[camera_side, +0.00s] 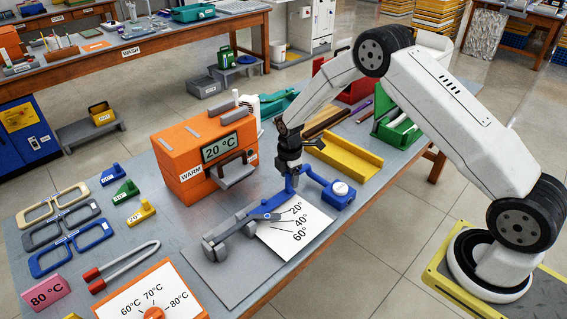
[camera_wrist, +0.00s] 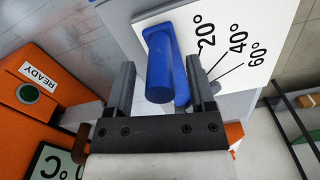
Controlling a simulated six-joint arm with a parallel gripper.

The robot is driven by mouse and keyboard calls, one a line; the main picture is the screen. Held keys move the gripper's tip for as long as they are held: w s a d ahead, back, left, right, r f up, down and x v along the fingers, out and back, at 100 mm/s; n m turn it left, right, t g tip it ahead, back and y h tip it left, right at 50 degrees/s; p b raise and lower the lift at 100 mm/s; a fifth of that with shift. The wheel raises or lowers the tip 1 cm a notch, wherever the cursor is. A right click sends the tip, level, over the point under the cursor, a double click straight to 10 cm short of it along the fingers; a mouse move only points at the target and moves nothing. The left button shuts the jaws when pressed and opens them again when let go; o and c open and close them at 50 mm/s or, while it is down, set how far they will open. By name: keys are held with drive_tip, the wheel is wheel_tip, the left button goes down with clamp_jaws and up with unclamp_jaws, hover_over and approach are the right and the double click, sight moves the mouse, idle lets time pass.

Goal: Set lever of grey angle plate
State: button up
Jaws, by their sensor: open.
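The grey angle plate (camera_side: 222,277) lies at the table's front edge, with a white card (camera_side: 301,232) marked 20°, 40° and 60°. A blue lever (camera_side: 258,212) runs along the card's far side. In the wrist view its upright blue handle (camera_wrist: 160,72) stands left of the 20° label, between the two fingers of my gripper (camera_wrist: 161,80). The fingers are open, one on each side, with a visible gap at least on the left. In the side view my gripper (camera_side: 290,178) points down over the lever's right end, and its fingertips are hard to make out.
An orange WARM box (camera_side: 178,155) reading 20 °C stands close behind. A blue fixture with a white disc (camera_side: 341,190) and a yellow tray (camera_side: 345,158) are to the right.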

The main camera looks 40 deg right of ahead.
drive_tip(key=shift+r, duration=3.65)
drive_tip(key=shift+s+a+r+m, duration=0.15)
drive_tip(key=shift+s+r+m, duration=0.15)
drive_tip(key=shift+r, duration=0.1)
drive_tip(key=s+a+r+m+t, duration=0.1)
drive_tip(key=s+a+r+m, duration=0.1)
drive_tip(key=s+r+m, duration=0.2)
drive_tip(key=s+a+r+m+t, duration=0.1)
drive_tip(key=s+r+m, duration=0.3)
drive_tip(key=s+m, duration=0.7)
drive_tip(key=s+a, duration=0.1)
drive_tip(key=s, duration=0.6)
drive_tip(key=shift+s+a+r+t, duration=0.3)
drive_tip(key=shift+s+a+r, duration=0.05)
drive_tip(key=shift+s+a, duration=0.05)
